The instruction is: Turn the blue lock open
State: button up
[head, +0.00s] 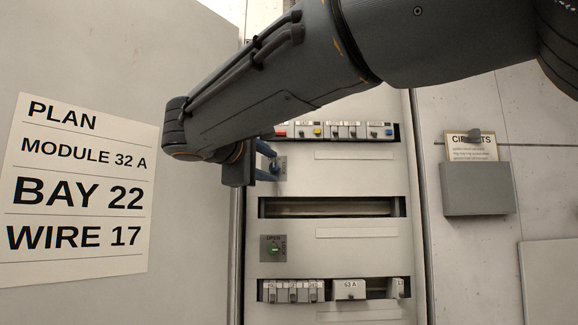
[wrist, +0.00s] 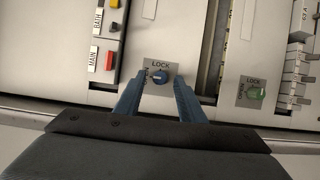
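The blue lock (wrist: 159,77) is a small round knob on a grey plate marked LOCK, and it sits between my gripper's fingertips in the wrist view. In the head view its plate (head: 281,168) shows partly, with the knob mostly hidden by my fingers. My gripper (wrist: 159,88) has its two blue fingers apart, one on each side of the knob. I cannot tell whether either finger touches it. In the head view my gripper (head: 268,162) reaches the upper left of the panel.
A green lock (head: 273,248), marked OPEN and LOCK, sits lower on the panel. Breaker rows (head: 345,131) run above and below an empty slot (head: 330,207). A plan sheet (head: 75,190) hangs at left. A grey card holder (head: 478,188) is at right.

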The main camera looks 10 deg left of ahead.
jog(key=s+a+b, duration=0.1)
jog(key=s, duration=0.6)
jog(key=shift+s, duration=0.4)
jog(key=shift+a, duration=0.1)
